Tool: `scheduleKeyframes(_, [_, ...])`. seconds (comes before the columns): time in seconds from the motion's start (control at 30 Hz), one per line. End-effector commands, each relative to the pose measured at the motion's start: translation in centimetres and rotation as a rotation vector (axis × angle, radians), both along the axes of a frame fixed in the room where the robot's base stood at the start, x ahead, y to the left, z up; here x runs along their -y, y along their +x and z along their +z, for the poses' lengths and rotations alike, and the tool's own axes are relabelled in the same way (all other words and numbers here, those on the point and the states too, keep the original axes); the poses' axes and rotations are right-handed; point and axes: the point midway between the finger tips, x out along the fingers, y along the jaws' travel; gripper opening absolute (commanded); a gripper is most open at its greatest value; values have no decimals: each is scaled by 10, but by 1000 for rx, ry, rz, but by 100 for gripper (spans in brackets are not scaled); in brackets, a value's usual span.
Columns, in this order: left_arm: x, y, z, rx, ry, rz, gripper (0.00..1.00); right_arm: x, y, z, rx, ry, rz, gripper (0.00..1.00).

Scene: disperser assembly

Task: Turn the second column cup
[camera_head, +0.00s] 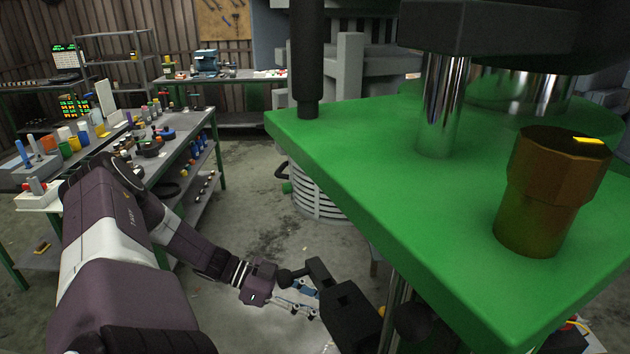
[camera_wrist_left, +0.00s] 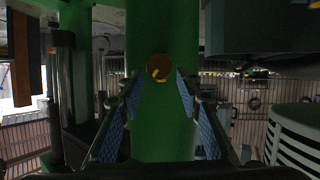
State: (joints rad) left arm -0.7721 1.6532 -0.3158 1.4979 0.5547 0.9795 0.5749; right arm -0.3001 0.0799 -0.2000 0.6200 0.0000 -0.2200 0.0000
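A copper-brown hexagonal cup (camera_head: 548,195) with a yellow mark on top stands upright on the green plate (camera_head: 400,165) at the right of the head view. In the left wrist view, a small round brown cap (camera_wrist_left: 159,67) with a yellow mark sits on a green surface. It lies straight ahead between the fingertips, and I cannot tell the gap. My left gripper (camera_wrist_left: 158,92) is open, with blue finger pads spread and nothing between them. In the head view my left gripper (camera_head: 298,303) is low, below and left of the green plate, partly hidden by dark parts. My right gripper is not in view.
A dark post (camera_head: 306,60) and a shiny column (camera_head: 443,105) stand on the plate. Workbenches (camera_head: 205,128) with tools stand at the left. The concrete floor (camera_head: 255,190) between is mostly clear.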

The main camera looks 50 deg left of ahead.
Motion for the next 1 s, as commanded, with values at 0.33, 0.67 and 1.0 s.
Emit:
scheduleKeyframes(0.33, [-5,-2,2,3,5,5,33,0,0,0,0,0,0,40])
scheduleKeyframes(0.67, [-14,-6,-17,72,-71,25,46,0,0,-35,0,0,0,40])
scheduleKeyframes(1.0, [-24,-23,-31,253,-271,29,46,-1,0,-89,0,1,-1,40])
